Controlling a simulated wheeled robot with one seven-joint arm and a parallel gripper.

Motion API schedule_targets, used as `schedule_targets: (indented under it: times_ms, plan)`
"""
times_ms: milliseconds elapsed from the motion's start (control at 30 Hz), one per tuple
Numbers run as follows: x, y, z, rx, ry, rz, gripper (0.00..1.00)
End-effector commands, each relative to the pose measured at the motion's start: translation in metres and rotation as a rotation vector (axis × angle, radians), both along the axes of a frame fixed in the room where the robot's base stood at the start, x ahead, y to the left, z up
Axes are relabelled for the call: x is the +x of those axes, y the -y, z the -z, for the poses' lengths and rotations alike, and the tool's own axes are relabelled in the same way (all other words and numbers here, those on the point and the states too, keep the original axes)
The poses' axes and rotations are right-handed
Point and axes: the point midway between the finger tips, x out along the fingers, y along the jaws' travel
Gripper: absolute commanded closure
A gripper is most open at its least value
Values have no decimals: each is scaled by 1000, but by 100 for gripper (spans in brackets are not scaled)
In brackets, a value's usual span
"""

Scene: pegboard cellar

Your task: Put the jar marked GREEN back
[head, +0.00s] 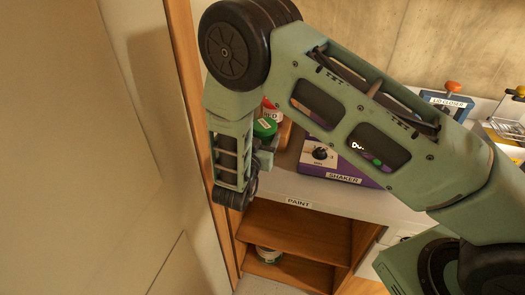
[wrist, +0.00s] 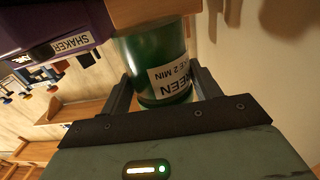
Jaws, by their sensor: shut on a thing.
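The GREEN jar (wrist: 150,50) is a green cylinder with a white label reading "...EEN" and "2 MIN", partly cut off in the wrist view. My gripper (wrist: 163,90) is shut on it, one finger on each side. In the head view, my gripper (head: 246,180) hangs at the left end of the white counter, and a green lid (head: 265,127) shows just behind it. My arm and gripper hide most of the jar there. A shelf labelled PAINT (head: 299,203) is set below the counter; its upper board (head: 290,232) looks bare where visible.
A red-topped jar (head: 270,103) stands behind the green lid. The purple SHAKER (head: 340,182) sits to the right on the counter. Another jar (head: 268,256) stands on the lower shelf. A wooden upright (head: 190,90) and pale wall close off the left. A LID CLOSER (head: 447,99) stands farther right.

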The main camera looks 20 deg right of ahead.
Motion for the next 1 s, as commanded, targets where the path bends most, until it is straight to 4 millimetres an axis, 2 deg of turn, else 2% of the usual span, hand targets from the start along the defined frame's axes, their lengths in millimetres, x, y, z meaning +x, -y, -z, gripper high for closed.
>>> schedule_targets:
  times_ms: [167, 467, 867, 900, 933, 1000]
  plan:
    - [0, 0, 13, -1, 0, 0, 76]
    - [0, 0, 48, 0, 2, 0, 76]
    - [0, 0, 55, 0, 2, 0, 76]
    - [0, 0, 53, 1, 1, -1, 26]
    - [0, 0, 53, 1, 1, -1, 18]
    - [0, 0, 53, 1, 1, -1, 16]
